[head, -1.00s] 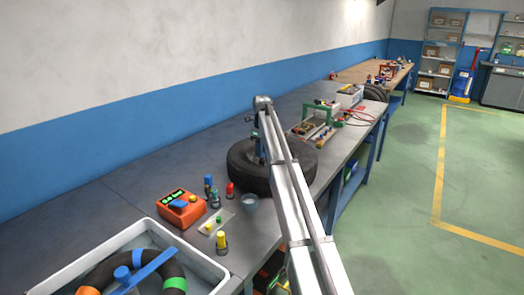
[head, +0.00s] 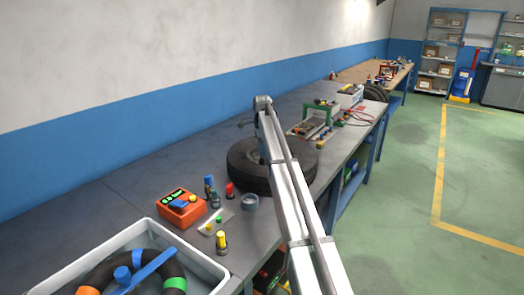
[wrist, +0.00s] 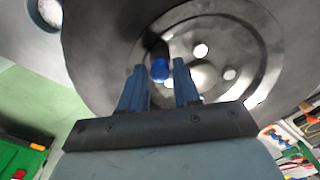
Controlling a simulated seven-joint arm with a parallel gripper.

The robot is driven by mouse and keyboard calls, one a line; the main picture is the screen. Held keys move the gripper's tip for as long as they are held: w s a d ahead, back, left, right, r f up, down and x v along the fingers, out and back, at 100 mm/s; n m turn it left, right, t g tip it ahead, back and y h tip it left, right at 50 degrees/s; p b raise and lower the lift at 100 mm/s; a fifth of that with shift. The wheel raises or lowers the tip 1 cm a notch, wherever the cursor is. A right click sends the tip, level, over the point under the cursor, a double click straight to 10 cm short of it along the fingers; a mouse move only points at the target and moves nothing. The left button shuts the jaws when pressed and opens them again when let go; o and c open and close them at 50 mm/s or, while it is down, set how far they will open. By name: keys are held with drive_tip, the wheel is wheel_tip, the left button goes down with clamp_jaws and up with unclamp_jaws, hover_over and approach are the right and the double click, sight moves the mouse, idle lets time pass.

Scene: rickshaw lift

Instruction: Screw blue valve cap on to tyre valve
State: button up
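The tyre (head: 244,170) lies flat on the bench in the head view. In the wrist view its metal wheel (wrist: 232,48) with round holes fills the upper middle. A dark valve stem (wrist: 156,47) shows there, with a blue cap (wrist: 160,70) at its near end. I cannot tell how far the cap is seated. My gripper (wrist: 160,80) has its two blue fingers on either side of the cap, with narrow gaps visible between them and it. In the head view my arm hides the fingers and the valve.
Blue-topped, red-topped (head: 230,190) and yellow-topped (head: 221,240) items stand left of the tyre, near an orange gauge box (head: 182,208) and a grey cup (head: 251,203). A white tray (head: 62,270) is at front left. A green-framed rack (head: 322,118) stands beyond the tyre.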

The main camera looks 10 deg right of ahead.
drive_tip(key=n, duration=0.4)
drive_tip(key=shift+n, duration=0.4)
drive_tip(key=n, duration=0.4)
drive_tip(key=c, duration=0.5)
drive_tip(key=shift+c, duration=0.2)
